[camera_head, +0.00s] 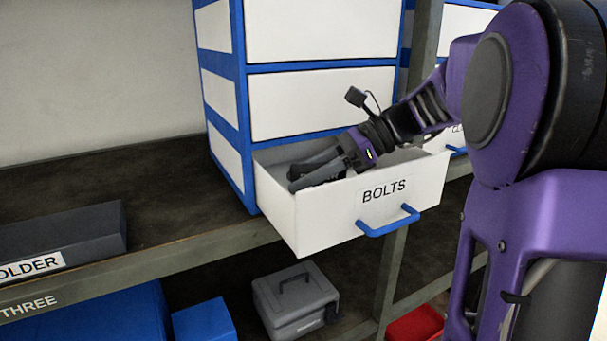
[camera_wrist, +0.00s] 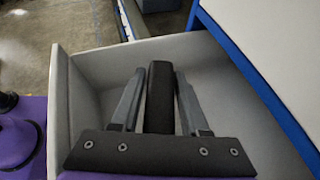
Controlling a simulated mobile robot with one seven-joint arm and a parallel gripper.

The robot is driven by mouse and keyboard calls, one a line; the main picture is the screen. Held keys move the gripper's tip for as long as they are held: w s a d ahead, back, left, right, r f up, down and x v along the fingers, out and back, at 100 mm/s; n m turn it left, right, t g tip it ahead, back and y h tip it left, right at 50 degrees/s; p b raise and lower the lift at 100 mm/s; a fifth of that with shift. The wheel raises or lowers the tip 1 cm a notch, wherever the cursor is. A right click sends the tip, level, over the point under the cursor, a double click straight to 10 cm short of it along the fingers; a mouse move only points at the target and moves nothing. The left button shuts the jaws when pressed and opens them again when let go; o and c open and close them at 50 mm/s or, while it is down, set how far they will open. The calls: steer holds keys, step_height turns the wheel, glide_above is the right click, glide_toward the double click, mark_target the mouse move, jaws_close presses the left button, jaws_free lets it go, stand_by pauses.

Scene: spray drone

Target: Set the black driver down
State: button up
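The open drawer labelled BOLTS (camera_head: 330,215) extends from a white and blue cabinet. My gripper (camera_head: 303,177) reaches down into it from the right, with its fingers inside the drawer walls. In the wrist view, my gripper (camera_wrist: 160,74) has a finger along each side of the black driver (camera_wrist: 160,98), and the fingertips look closed against it. The driver's far end shows as a plain black block. Its lower part is hidden by my gripper's body. I cannot tell whether it touches the drawer floor.
A grey toolbox (camera_head: 295,300) and a blue box (camera_head: 205,322) are below.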

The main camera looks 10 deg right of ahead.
steer(key=shift+o, duration=1)
steer(key=shift+r, duration=0.15)
steer(key=w+p+v, duration=0.1)
steer(key=p+v, duration=0.1)
steer(key=v, duration=1)
steer(key=shift+s, duration=0.5)
